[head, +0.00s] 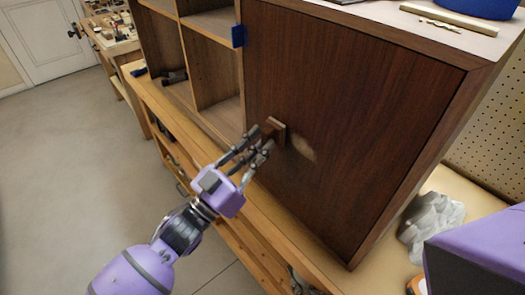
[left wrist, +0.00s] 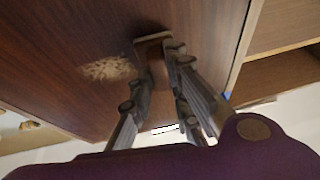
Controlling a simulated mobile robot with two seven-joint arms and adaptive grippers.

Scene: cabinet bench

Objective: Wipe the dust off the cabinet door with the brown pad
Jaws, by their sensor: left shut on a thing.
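The dark brown cabinet door (head: 350,100) stands upright and fills the middle of the head view. A pale dust patch (head: 301,148) lies on it; it also shows in the left wrist view (left wrist: 108,69). My left gripper (head: 262,146) is shut on the brown pad (head: 275,130). The pad is at the door's face, just left of the dust in the head view. In the left wrist view the pad (left wrist: 153,40) sits between the fingers, to the right of the dust; its contact with the door is hard to judge. My right gripper is not in view.
Open shelves (head: 212,60) stand left of the door, with a blue piece (head: 238,36) at the door's upper left edge. A grey lumpy object (head: 431,222) stands on the bench right of the cabinet. A wooden strip (head: 450,18) and a blue round object lie on top.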

